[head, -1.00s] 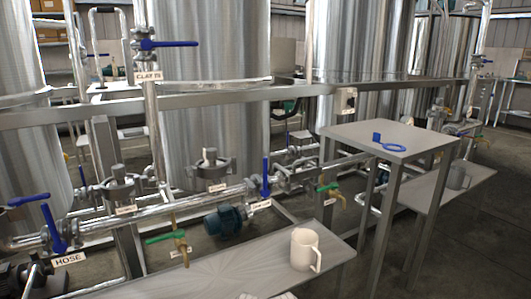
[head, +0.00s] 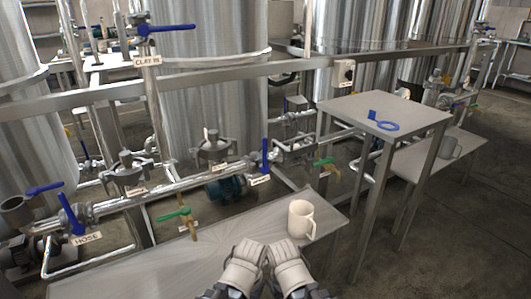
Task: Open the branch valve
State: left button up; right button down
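Several blue-handled valves are in the head view; I cannot read for sure which label says branch. One valve's blue handle (head: 265,154) stands upright, across the long steel pipe (head: 165,184), above a small label (head: 260,180) too small to read. At the left, a blue handle (head: 72,216) stands tilted by the label HOSE (head: 87,239). My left gripper (head: 250,249) and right gripper (head: 283,249) are side by side at the bottom centre, over the bench edge, apart from every valve. Whether their fingers are open is unclear.
A white mug (head: 300,219) stands on the low bench (head: 215,253), right of my grippers. Green-handled taps (head: 175,214) hang below the pipe. The floor at far right is clear.

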aim_at(265, 153)
jog(key=j+z, duration=0.2)
jog(key=j, duration=0.2)
jog(key=k+j+z, duration=0.2)
jog(key=j, duration=0.15)
jog(key=j+z, duration=0.2)
jog(key=j, duration=0.2)
jog(key=k+j+z, duration=0.15)
jog(key=j, duration=0.2)
